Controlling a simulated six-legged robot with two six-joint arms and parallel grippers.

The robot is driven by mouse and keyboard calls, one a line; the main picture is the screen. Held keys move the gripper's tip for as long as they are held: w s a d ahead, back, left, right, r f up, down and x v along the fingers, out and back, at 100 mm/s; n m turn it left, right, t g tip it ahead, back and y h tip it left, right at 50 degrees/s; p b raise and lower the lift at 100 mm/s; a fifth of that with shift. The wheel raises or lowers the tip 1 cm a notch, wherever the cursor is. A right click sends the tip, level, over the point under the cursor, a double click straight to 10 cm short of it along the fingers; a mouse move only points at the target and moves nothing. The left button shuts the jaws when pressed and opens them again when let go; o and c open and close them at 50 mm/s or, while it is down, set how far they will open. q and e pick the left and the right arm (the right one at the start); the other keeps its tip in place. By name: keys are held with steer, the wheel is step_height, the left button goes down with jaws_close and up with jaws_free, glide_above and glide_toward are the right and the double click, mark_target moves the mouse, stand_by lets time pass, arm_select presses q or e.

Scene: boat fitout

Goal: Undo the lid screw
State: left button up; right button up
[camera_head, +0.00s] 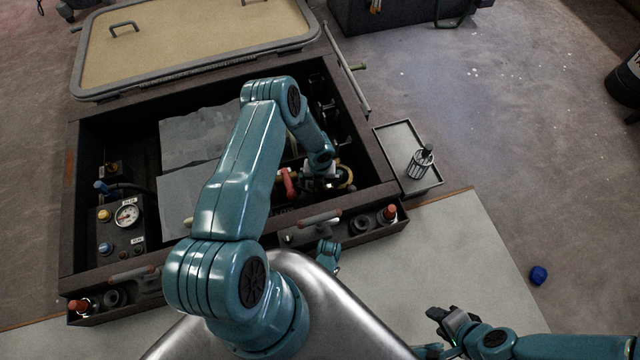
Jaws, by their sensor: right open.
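I cannot pick out the lid screw in this view. My left arm reaches over a dark open box (68,215), and its gripper (328,183) is down inside the box's right part. It is beside a red part (289,184) and a pale yellow ring (346,177). The arm and wrist hide much of that spot, and I cannot tell whether its fingers are open or touch anything. My right gripper (437,318) is open and empty at the lower right, above the pale board and apart from the box.
A tan hatch panel (200,38) lies behind the box. A gauge panel (121,228) and grey sheets (188,196) are inside it. A tray (396,139) with a wire-sided holder (420,163) stands right. A blue object (538,275) lies on open floor.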

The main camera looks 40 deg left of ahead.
arm_select(q)
steer(key=shift+f, duration=0.25)
steer(key=shift+c, duration=0.3)
steer(key=c, duration=0.7)
